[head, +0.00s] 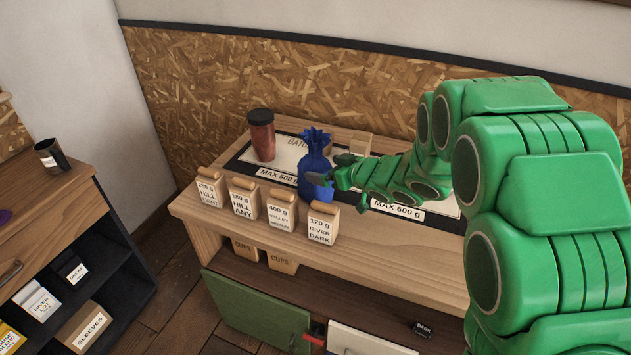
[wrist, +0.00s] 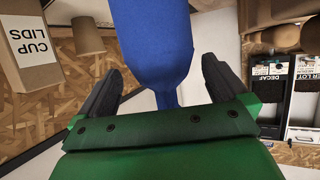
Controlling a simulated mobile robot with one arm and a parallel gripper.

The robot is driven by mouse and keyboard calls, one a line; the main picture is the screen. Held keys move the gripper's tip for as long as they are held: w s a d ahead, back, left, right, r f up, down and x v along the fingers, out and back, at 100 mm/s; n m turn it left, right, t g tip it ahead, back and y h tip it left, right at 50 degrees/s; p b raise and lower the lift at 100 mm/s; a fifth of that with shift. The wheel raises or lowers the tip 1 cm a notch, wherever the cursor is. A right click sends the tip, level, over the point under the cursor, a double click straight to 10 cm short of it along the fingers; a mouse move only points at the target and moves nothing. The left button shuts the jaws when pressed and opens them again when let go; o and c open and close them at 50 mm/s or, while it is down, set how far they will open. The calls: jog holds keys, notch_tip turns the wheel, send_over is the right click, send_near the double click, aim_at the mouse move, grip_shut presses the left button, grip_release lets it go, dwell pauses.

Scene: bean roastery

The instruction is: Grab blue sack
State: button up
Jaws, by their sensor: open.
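The blue sack (head: 315,170) stands upright on the wooden bench, with its gathered top uppermost. It is on the dark-edged mat, near the "MAX 500" label. My gripper (head: 325,181) reaches in from the right, with its fingertips at the sack's right side. In the wrist view the blue sack (wrist: 152,45) fills the upper middle, between and beyond the two dark fingers of my gripper (wrist: 158,82). The jaws are open, with a gap beside the sack on each side. Whether a finger touches the sack is hard to tell.
A brown tumbler (head: 262,136) stands left of the sack. Several labelled bags, including the "120 g River Dark" bag (head: 322,224), line the bench's front edge close to the sack. An OSB wall (head: 300,80) backs the bench.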

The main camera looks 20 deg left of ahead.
aim_at(323, 168)
jog(key=shift+x, duration=2.6)
jog(key=shift+c, duration=0.5)
grip_shut()
jog(key=shift+r, duration=0.1)
